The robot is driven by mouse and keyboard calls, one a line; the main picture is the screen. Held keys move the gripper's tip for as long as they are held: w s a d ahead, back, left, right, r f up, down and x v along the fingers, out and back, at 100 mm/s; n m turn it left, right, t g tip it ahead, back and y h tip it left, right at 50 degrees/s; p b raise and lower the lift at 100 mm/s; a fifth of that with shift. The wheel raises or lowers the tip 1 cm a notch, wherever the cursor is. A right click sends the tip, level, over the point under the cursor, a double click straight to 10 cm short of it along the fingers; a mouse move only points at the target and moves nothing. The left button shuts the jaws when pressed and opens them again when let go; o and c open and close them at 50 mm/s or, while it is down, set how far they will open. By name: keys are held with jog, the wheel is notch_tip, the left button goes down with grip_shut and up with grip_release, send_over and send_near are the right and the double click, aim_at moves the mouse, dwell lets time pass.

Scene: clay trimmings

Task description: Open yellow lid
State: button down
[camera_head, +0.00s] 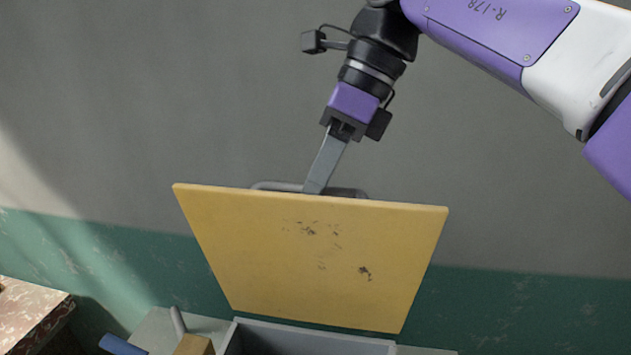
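The yellow lid (312,258) stands raised and steeply tilted above a grey bin (310,335), with dark smudges on the face towards me. A grey bar handle (275,186) shows along its top edge, mostly behind the lid. My gripper (316,188) reaches down to this handle from above. Its fingers look close together at the handle, but their tips are hidden behind the lid's top edge, so I cannot tell whether they grip it. Only the upper rim and part of the inside of the bin show.
A blue cylinder (122,345), a grey rod (178,321) and a tan block (194,345) are at the bottom left, beside the bin. A worn reddish slab (30,312) is at the far left. A grey and green wall (120,120) stands behind.

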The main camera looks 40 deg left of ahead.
jog(key=c, duration=1.5)
grip_release()
jog(key=shift+w+d+f, duration=0.15)
jog(key=shift+w+f, duration=0.05)
jog(key=shift+f, duration=0.15)
jog(key=shift+o, duration=0.5)
jog(key=shift+s+r, duration=0.1)
jog(key=shift+r, duration=0.1)
jog(key=shift+r, duration=0.1)
jog(key=shift+s, duration=0.1)
